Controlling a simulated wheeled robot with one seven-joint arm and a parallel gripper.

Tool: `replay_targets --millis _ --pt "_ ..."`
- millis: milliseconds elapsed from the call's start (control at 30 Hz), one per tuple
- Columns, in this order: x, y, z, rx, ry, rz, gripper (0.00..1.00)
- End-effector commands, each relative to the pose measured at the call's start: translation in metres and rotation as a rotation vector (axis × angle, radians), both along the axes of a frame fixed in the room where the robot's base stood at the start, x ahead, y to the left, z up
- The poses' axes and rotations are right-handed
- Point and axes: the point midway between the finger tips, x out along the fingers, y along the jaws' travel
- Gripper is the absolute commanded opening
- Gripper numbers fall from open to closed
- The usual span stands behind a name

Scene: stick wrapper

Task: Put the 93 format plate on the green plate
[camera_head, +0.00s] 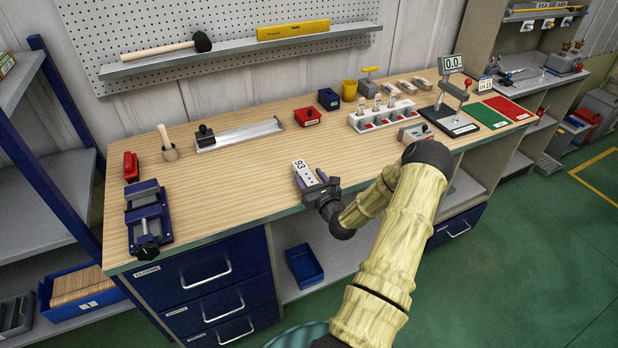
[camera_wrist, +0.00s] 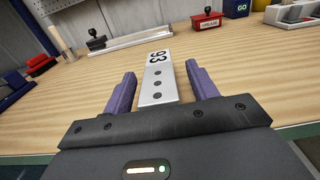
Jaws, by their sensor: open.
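The 93 format plate (camera_head: 303,171) is a pale flat bar marked "93" with a row of dark holes. It is near the front middle of the bench. In the wrist view the plate (camera_wrist: 158,84) lies between my two purple fingers, with a gap on each side. My gripper (camera_head: 311,179) is open; its fingers also show in the wrist view (camera_wrist: 160,72). I cannot tell whether the plate rests on the wood or is slightly raised. The green plate (camera_head: 487,115) lies flat at the bench's right end, far from my gripper.
A red plate (camera_head: 509,108) adjoins the green plate. A gauge stand (camera_head: 452,103) stands just left of it. A white rack (camera_head: 382,117) and a small device (camera_head: 415,132) stand between. A blue vise (camera_head: 148,217) sits at left. The bench's middle is clear.

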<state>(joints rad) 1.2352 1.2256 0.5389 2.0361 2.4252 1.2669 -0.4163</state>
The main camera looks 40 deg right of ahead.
Motion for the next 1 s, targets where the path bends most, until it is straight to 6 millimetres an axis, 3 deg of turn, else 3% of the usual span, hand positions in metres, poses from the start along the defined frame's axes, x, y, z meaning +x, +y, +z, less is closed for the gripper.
replay_targets --millis 533,700,1000 --pt "-0.095 0.023 -0.001 0.0 0.002 -0.001 0.58" --pt "-0.107 0.027 0.0 0.0 0.0 0.001 0.58" --pt "-0.108 0.027 0.0 0.0 0.0 0.001 0.58"
